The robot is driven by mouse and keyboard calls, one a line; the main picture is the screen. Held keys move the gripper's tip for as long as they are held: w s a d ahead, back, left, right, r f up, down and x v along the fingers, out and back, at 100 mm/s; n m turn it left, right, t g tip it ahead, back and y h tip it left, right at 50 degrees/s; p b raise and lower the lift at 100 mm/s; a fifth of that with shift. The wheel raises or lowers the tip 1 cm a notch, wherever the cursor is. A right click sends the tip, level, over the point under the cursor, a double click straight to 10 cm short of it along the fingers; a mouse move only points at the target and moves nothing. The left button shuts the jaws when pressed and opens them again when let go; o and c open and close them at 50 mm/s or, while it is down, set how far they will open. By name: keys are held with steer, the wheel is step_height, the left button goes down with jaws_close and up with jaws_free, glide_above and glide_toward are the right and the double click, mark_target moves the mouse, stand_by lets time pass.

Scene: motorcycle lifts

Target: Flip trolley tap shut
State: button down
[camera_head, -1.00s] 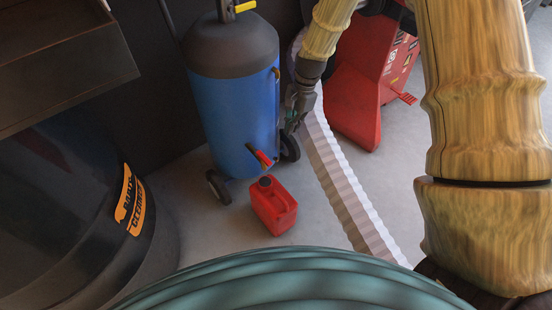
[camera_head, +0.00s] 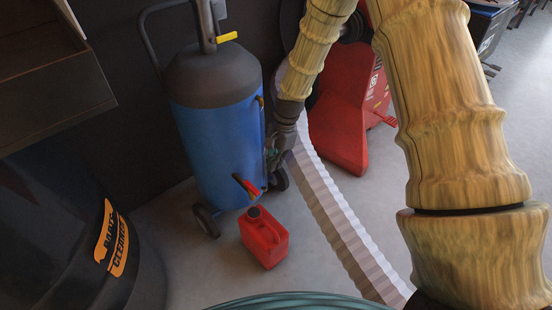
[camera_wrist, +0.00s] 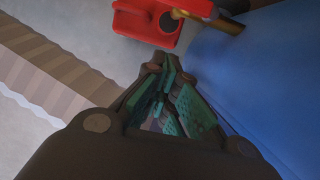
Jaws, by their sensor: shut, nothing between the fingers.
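The blue tank trolley (camera_head: 215,140) stands upright on its wheels. A tap with a red lever (camera_head: 244,185) sticks out low on its front. A yellow handle (camera_head: 227,37) is at the tank's top. My gripper (camera_head: 272,160) is beside the tank's right side, a little above and right of the red lever, apart from it. In the wrist view my gripper (camera_wrist: 160,70) is shut and empty. There a brass-coloured pipe (camera_wrist: 212,20) shows just ahead, against the blue tank (camera_wrist: 270,75). The lever itself is hard to tell from the red can in that view.
A red can (camera_head: 265,240) with a dark cap stands on the floor below the tap. A ribbed pale strip (camera_head: 340,220) runs right of it. A red machine (camera_head: 345,110) stands behind. A dark parts cleaner drum (camera_head: 90,250) is at left.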

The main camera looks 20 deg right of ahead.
mark_target(250, 188)
steer(key=s+a+f+b, duration=0.1)
steer(key=a+f+b, duration=0.1)
steer(key=a+f, duration=0.2)
steer(key=shift+s+a+b, duration=0.35)
steer(key=shift+s+a, duration=0.05)
steer(key=shift+a, duration=0.1)
steer(key=shift+s+m+p, duration=0.15)
steer(key=shift+m+p, duration=0.15)
steer(key=shift+p, duration=0.3)
